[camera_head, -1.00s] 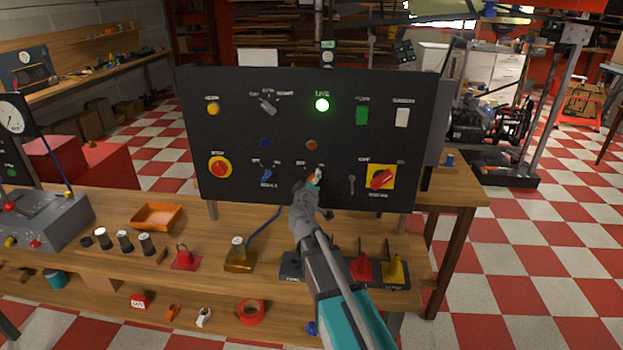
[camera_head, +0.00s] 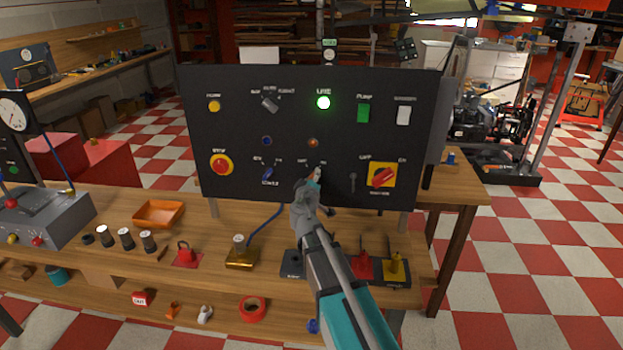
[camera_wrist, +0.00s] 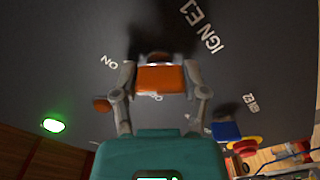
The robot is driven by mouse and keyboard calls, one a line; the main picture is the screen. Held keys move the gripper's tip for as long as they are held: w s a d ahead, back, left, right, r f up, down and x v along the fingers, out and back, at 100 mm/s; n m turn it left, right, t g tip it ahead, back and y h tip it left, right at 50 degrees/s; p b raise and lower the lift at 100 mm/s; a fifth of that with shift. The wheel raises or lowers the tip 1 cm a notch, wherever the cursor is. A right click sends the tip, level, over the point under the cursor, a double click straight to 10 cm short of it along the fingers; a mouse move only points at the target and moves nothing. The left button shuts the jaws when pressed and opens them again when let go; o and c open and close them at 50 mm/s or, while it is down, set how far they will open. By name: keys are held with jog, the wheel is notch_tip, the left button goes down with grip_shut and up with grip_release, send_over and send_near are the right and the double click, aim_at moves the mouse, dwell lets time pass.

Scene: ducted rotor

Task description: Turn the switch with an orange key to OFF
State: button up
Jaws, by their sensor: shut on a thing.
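The orange key (camera_wrist: 161,79) sits in a switch on the dark panel (camera_head: 225,115), by the white label IGN E1. My gripper (camera_wrist: 160,76) is shut on it, with one finger on each side in the wrist view. An ON label stands to the upper left of the key there, and another label, partly hidden, lies just below it. The key's pointing direction is hard to tell. In the head view my gripper (camera_head: 313,180) is at the panel's lower middle and hides most of the switch.
A red-and-yellow rotary switch (camera_head: 382,176) is to the right. A green lamp (camera_head: 323,102) is lit above. Padlocks and parts stand on the bench below.

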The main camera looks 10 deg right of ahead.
jog(key=n, duration=1.1)
jog(key=shift+n, duration=0.3)
jog(key=n, duration=0.4)
dwell(0.6)
jog(key=o, duration=1.2)
jog(key=shift+c, duration=0.2)
jog(key=shift+s, duration=0.1)
